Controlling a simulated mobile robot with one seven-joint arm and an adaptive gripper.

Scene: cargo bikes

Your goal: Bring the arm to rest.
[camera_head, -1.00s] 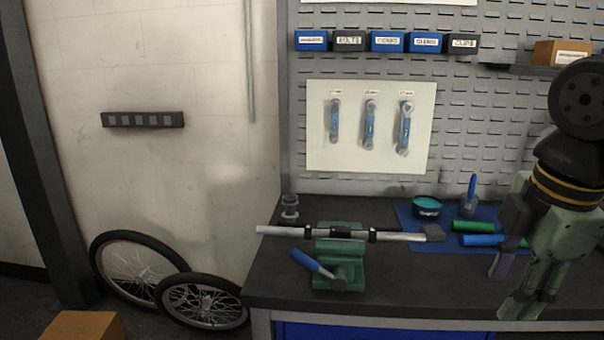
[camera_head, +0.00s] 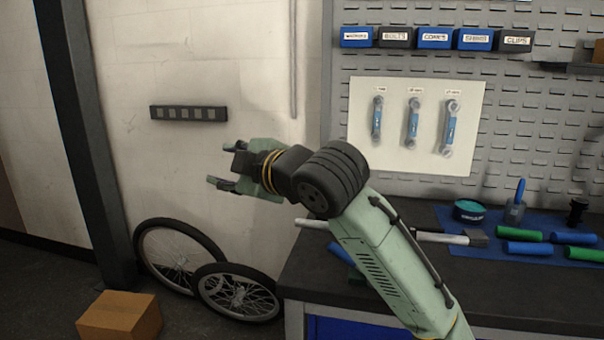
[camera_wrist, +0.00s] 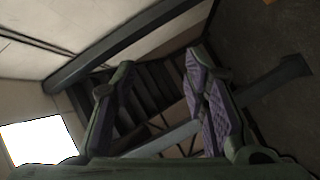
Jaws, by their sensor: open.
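My gripper (camera_head: 226,168) is open and empty in the head view. It points left, above and beyond the left end of the workbench (camera_head: 500,290), in front of the pale wall. My arm reaches up from the lower right and hides part of the bench, the clamp and the bar held there. In the wrist view my gripper (camera_wrist: 163,100) has its two purple-padded fingers spread apart with nothing between them.
Two wheels (camera_head: 236,293) lean by the wall left of the bench. A cardboard box (camera_head: 120,316) stands on the floor. The bench holds a teal-topped tub (camera_head: 469,211) and green and blue grips (camera_head: 528,248). Wrenches (camera_head: 413,123) hang on a white board. A dark pillar (camera_head: 85,150) stands at left.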

